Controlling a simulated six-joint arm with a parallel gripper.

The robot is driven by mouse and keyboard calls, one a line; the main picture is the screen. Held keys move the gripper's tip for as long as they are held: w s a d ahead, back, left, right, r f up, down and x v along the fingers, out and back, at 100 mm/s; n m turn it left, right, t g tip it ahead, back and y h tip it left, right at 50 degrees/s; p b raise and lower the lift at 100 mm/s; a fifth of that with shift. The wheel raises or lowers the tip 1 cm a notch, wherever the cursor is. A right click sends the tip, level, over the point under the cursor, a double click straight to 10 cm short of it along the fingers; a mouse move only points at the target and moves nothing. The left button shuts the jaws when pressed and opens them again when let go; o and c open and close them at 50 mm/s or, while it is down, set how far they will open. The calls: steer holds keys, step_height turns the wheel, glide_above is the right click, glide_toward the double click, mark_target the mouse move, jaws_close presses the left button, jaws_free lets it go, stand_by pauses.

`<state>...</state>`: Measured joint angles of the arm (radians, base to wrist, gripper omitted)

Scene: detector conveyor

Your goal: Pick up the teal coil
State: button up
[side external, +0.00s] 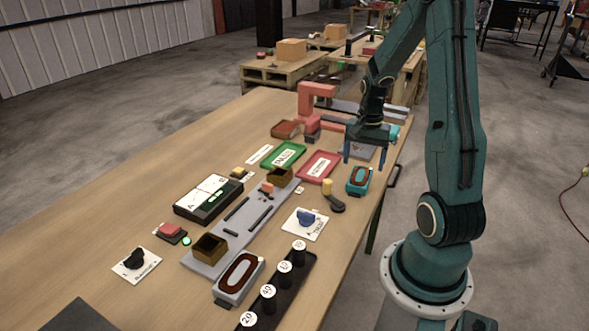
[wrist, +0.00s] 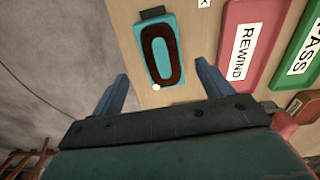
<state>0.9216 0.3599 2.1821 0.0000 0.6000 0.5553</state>
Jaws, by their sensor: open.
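The teal coil (side external: 358,181) is a small teal block with a dark reddish-brown oval winding on top. It lies on the table near the right edge in the side view, and in the wrist view the teal coil (wrist: 160,50) sits at upper centre, ahead of my fingers. My gripper (side external: 367,157) is open and empty, its blue fingers pointing down above the table, a little behind the coil in the side view. In the wrist view my gripper (wrist: 165,82) has its two fingers wide apart, with the coil beyond the gap between them.
A red REWIND tray (side external: 318,166) and a green PASS tray (side external: 284,155) lie left of the coil. A grey coil (side external: 239,278) lies near the front. A pink-red fixture (side external: 316,97) stands behind.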

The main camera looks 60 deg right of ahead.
mark_target(360, 176)
steer(key=shift+f, duration=0.15)
steer(key=shift+w+f, duration=0.15)
steer(key=shift+f, duration=2.4)
steer(key=c, duration=1.2)
steer(key=shift+c, duration=0.2)
steer(key=shift+d+r, duration=0.1)
step_height(360, 176, up, 20)
